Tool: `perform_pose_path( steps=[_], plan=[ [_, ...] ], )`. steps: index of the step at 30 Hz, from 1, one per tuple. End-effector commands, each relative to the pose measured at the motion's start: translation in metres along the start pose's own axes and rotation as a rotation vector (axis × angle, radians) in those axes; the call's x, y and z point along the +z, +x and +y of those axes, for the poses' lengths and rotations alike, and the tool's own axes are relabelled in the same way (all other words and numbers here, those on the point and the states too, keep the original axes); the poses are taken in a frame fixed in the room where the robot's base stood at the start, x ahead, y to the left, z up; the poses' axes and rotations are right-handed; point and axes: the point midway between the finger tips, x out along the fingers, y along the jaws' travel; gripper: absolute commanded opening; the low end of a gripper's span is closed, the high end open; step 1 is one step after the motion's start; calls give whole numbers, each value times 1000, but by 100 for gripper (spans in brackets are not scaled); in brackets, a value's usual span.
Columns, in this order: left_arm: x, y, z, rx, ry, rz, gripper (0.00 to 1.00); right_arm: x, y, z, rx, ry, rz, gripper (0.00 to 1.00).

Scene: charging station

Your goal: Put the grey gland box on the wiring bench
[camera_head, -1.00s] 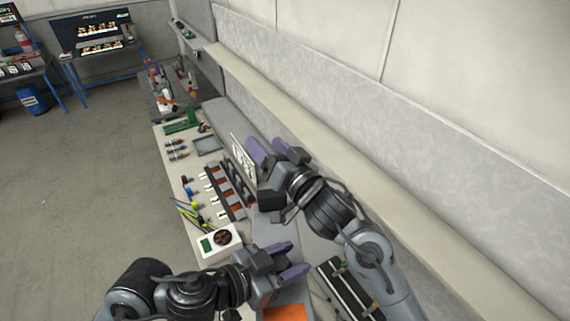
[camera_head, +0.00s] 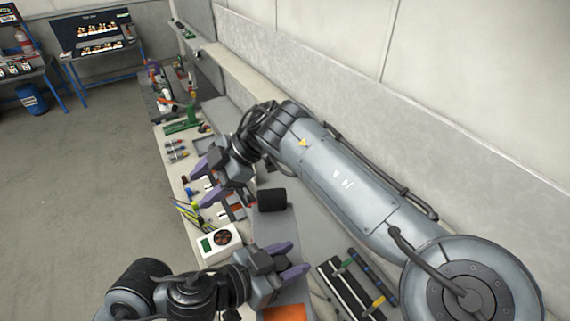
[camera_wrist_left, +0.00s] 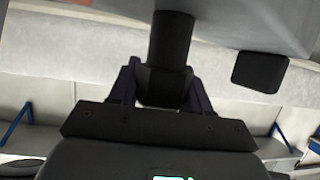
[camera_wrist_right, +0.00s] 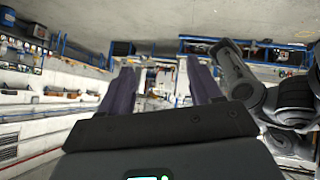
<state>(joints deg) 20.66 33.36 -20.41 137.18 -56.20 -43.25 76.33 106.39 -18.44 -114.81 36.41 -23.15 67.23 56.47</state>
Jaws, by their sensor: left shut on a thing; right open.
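My left gripper (camera_head: 296,259) reaches in from the lower left, its purple fingers over the bench pointing at the wall. In the left wrist view its fingers are shut on a dark cylindrical piece (camera_wrist_left: 171,45); I cannot tell whether this is part of the gland box. My right gripper (camera_head: 204,183) is open and empty above the small parts on the bench. A black block (camera_head: 272,200) stands on a grey surface between the two grippers; it also shows in the left wrist view (camera_wrist_left: 260,71). I cannot clearly identify the grey gland box. The wiring bench (camera_head: 163,142) runs along the wall.
An orange panel (camera_head: 285,313) lies at the bottom. A dark rack with coloured handles (camera_head: 350,285) is lower right. My right arm crosses over the bench.

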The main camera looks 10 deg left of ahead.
Motion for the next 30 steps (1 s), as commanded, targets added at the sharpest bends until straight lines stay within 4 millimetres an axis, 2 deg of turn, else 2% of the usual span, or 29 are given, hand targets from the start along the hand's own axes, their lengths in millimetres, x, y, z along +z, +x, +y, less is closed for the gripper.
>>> perform_pose_path(
  steps=[3, 6, 10, 15, 18, 22, 30],
  plan=[
    [-1, 0, 0, 0, 0, 2, 0, 38, -34, -5, -38, 108, -139, 64],
    [-1, 0, 0, 0, 0, 2, 0, 65, -61, -11, -53, 208, -238, 64],
    [-1, 0, 0, 0, 0, 2, 0, 88, -92, -17, -57, 313, -342, 64],
    [-1, 0, 0, 0, 0, 2, 0, 103, -119, -22, -54, 399, -427, 64],
    [-1, 0, 0, 0, 0, 2, 0, 108, -125, -24, -52, 425, -452, 64],
    [-1, 0, 0, 0, 0, 2, 0, 113, -122, -26, -52, 439, -464, 64],
    [-1, 0, 0, 0, 0, 2, 0, 129, -86, -32, -55, 437, -462, 64]
  ],
)
